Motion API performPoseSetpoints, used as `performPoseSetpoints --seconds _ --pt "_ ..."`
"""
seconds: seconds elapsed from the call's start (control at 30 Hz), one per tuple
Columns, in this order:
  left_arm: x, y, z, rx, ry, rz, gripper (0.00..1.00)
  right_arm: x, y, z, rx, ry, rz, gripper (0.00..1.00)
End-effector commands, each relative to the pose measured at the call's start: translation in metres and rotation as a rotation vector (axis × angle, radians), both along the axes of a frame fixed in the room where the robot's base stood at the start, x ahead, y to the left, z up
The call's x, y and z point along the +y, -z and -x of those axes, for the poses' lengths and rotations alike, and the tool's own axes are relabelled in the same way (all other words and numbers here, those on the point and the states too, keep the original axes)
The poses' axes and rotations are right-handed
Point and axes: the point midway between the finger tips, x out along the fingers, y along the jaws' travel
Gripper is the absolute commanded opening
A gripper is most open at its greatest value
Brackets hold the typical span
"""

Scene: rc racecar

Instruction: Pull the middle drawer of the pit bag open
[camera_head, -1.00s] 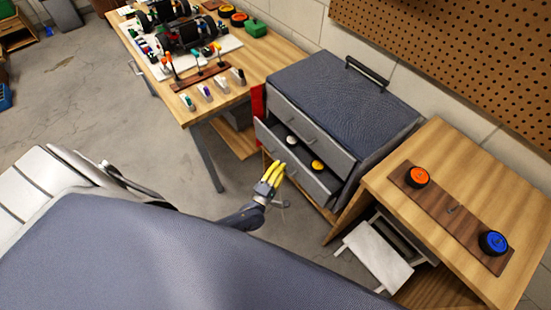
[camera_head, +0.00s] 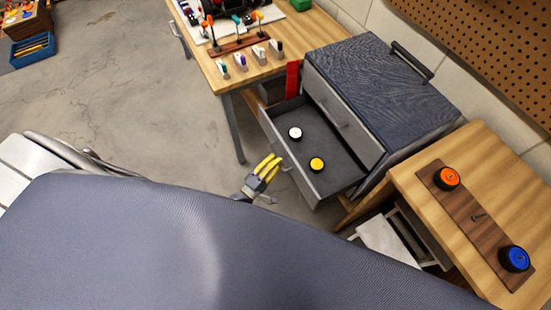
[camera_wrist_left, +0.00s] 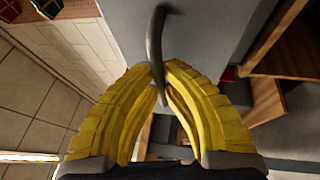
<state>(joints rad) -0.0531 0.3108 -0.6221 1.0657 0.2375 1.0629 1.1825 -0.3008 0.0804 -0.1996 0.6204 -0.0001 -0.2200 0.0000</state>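The pit bag (camera_head: 385,85) is a blue-grey box with a dark carry handle on top, right of centre in the head view. Its upper drawer (camera_head: 340,118) is closed. The middle drawer (camera_head: 330,150) below it stands well out, showing a white-topped wheel (camera_head: 295,133) and a yellow-centred wheel (camera_head: 317,164) inside. My left gripper (camera_head: 270,165) is at the outside of the drawer front. In the left wrist view its yellow fingers (camera_wrist_left: 157,78) close around the curved grey drawer handle (camera_wrist_left: 155,40). My right gripper is not in view.
A wooden bench (camera_head: 470,215) with orange and blue wheels stands at the right. A white open tray-like part (camera_head: 385,243) is beneath it. A worktable (camera_head: 235,75) stands at the upper left.

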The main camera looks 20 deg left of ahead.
Motion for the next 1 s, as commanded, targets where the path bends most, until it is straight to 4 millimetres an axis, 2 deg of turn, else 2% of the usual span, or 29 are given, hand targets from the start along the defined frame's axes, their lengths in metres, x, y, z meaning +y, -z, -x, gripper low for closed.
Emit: performPoseSetpoints --seconds 0.2,0.23,0.47,0.77,1.0 --pt "0.004 -0.003 -0.003 -0.006 -0.006 0.002 0.0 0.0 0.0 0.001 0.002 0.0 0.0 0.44" --pt "0.004 -0.003 -0.003 -0.006 -0.006 0.002 0.07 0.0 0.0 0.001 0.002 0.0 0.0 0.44" --pt "0.002 -0.001 -0.002 -0.003 -0.003 0.002 0.32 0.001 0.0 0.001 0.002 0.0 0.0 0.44" --pt "0.002 0.0 0.002 -0.001 -0.002 0.001 0.32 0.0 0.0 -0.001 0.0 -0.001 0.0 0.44" --pt "0.01 0.006 0.03 0.001 -0.002 0.0 0.32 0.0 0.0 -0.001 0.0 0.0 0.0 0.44"
